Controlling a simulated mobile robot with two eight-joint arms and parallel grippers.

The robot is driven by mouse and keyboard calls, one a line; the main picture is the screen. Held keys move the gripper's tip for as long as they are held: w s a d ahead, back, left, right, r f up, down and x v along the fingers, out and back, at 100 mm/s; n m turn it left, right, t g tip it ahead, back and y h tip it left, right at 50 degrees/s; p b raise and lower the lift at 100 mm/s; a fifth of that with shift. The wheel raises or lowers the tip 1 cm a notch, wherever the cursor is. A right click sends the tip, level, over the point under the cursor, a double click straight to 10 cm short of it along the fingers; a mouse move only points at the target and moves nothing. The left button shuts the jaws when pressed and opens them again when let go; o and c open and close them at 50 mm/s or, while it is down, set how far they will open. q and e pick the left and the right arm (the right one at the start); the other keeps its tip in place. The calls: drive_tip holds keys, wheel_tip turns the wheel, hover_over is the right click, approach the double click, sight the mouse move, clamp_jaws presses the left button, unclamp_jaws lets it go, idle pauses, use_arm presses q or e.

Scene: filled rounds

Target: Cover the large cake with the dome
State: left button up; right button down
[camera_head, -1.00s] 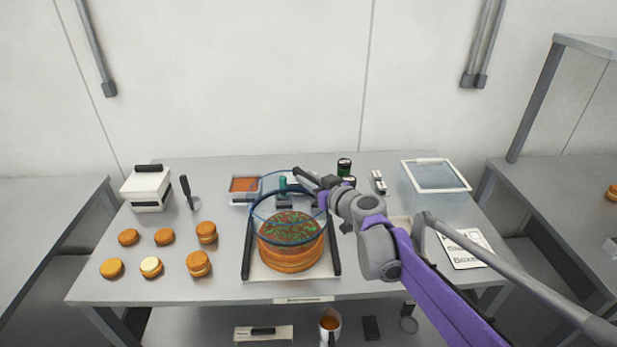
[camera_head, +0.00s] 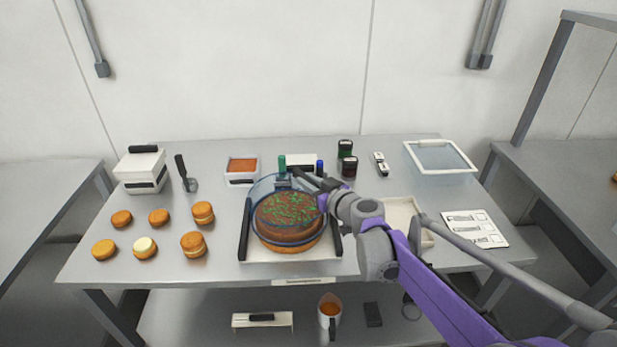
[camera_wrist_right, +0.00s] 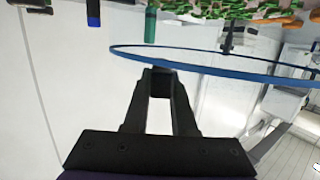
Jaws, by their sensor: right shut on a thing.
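The large cake (camera_head: 285,243) is a round brown cake with green sprinkles on top, on a white tray with dark side handles (camera_head: 290,255). The clear dome with a blue rim (camera_head: 262,188) is around the upper part of the cake, and the cake's lower edge shows below it. My right gripper (camera_head: 302,177) reaches in from the right at the dome's back right side and is shut on the dome. The right wrist view shows the blue rim (camera_wrist_right: 215,62) at the fingertips (camera_wrist_right: 160,78). My left gripper is not in view.
Several small round cakes (camera_head: 193,244) sit on the left of the table. A white box (camera_head: 140,172) and a red-filled container (camera_head: 242,171) stand behind. Dark-capped jars (camera_head: 345,149), a glass lid (camera_head: 440,157) and a printed card (camera_head: 474,229) are to the right.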

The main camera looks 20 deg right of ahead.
sight(309, 195)
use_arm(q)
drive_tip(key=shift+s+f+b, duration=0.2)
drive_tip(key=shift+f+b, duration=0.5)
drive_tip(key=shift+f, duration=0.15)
use_arm(e)
drive_tip(key=shift+f, duration=2.05)
use_arm(q)
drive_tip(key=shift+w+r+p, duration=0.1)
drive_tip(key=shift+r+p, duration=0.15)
drive_tip(key=shift+p, duration=0.05)
use_arm(e)
drive_tip(key=shift+f, duration=0.25)
drive_tip(key=shift+c, duration=0.8)
unclamp_jaws()
drive_tip(key=shift+r+p, duration=2.65)
drive_tip(key=shift+r, duration=0.95)
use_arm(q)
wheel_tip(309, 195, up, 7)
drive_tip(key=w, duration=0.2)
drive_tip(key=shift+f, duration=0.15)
use_arm(e)
drive_tip(key=shift+f, duration=0.1)
drive_tip(key=shift+s, duration=0.1)
